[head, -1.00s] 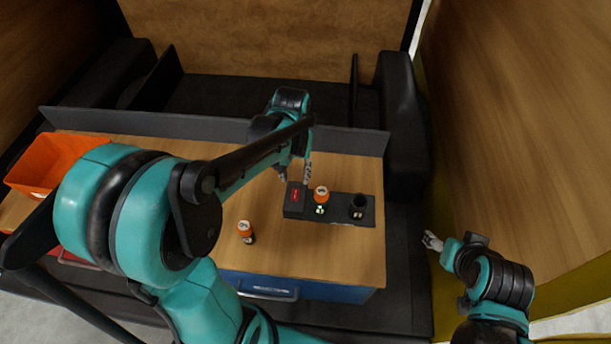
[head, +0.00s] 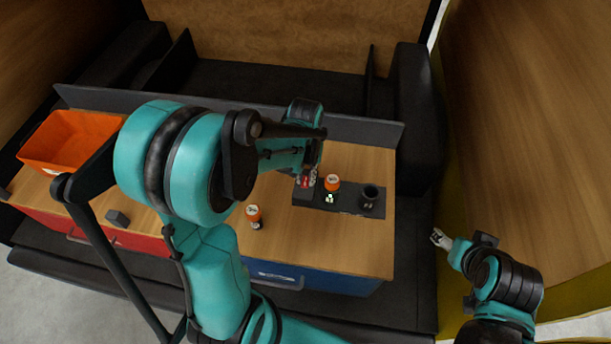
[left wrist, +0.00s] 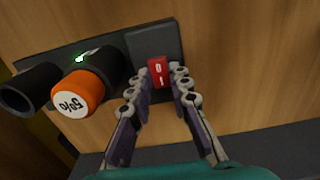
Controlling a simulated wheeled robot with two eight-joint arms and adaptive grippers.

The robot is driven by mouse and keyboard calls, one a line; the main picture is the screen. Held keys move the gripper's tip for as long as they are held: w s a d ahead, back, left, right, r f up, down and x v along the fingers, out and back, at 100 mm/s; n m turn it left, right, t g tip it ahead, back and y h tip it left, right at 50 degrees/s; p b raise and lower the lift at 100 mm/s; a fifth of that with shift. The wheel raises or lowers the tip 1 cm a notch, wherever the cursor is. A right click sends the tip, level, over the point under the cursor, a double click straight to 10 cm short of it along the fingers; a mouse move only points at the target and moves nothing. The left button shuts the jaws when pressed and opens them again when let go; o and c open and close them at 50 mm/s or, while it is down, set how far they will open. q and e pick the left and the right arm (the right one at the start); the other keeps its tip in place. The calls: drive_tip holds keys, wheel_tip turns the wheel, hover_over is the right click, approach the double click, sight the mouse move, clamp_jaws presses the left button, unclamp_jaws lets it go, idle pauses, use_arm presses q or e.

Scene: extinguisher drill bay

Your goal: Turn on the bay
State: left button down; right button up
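The bay is a dark panel (head: 347,198) on the wooden table. A red rocker switch (left wrist: 158,72) marked 0 and I sits at one end of it. An orange-capped canister (head: 332,183) stands in one socket; its cap reads 5% in the left wrist view (left wrist: 80,95). A green light (left wrist: 86,57) glows beside it. The other socket (head: 370,194) looks empty. My left gripper (left wrist: 161,77) is open, its fingertips on either side of the switch; whether they touch it I cannot tell. My right gripper (head: 438,238) is off the table's right side, its opening unclear.
An orange bin (head: 70,140) is at the left, and a small dark block (head: 117,218) lies near the front edge. A low dark wall (head: 365,131) runs along the back.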

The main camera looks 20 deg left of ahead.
sight(307, 176)
use_arm(q)
drive_tip(key=shift+w+f+g+b, duration=0.15)
drive_tip(key=shift+w+g+b, duration=0.05)
drive_tip(key=shift+g+b, duration=0.45)
drive_tip(key=shift+g+h, duration=0.3)
drive_tip(key=shift+g, duration=0.05)
drive_tip(key=c, duration=1.4)
unclamp_jaws()
wheel_tip(307, 176, up, 12)
drive_tip(key=w, duration=0.2)
drive_tip(key=shift+a, duration=0.3)
